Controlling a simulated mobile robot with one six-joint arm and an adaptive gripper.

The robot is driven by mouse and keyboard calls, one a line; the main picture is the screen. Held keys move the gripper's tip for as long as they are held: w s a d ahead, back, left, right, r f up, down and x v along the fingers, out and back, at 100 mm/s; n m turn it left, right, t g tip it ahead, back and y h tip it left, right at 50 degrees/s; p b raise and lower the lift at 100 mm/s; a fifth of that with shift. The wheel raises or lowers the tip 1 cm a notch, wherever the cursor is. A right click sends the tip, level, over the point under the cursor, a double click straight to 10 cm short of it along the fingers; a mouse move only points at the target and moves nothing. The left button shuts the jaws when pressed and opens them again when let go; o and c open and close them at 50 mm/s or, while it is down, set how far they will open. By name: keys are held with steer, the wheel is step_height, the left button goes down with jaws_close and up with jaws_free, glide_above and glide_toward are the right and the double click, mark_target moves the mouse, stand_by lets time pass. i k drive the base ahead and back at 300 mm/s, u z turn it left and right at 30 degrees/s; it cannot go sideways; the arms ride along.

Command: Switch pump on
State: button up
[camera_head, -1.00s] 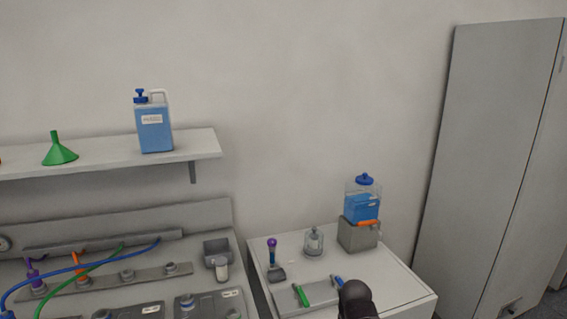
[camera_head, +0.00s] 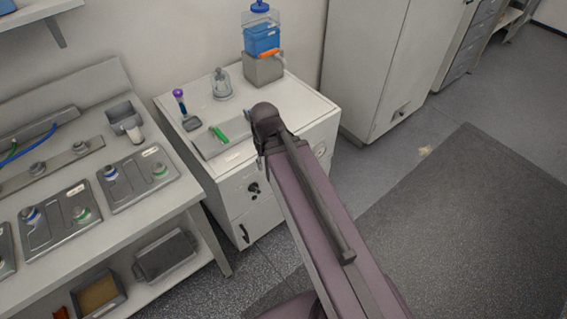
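I cannot tell for certain which thing is the pump. A white cabinet (camera_head: 290,112) stands in the middle, with a round black knob (camera_head: 253,188) on its front and a dark slanted handle (camera_head: 244,233) lower down. A round gauge-like disc (camera_head: 320,151) is on the front further right, partly beside my arm. My arm reaches up from the bottom right, and its dark joint covers part of the cabinet's top and front edge. My gripper does not show; it is hidden or out of frame.
Open floor (camera_head: 450,215) lies right.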

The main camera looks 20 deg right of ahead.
mark_target(253, 187)
steer(key=z, duration=0.2)
steer(key=k, duration=0.85)
steer(key=u, duration=0.15)
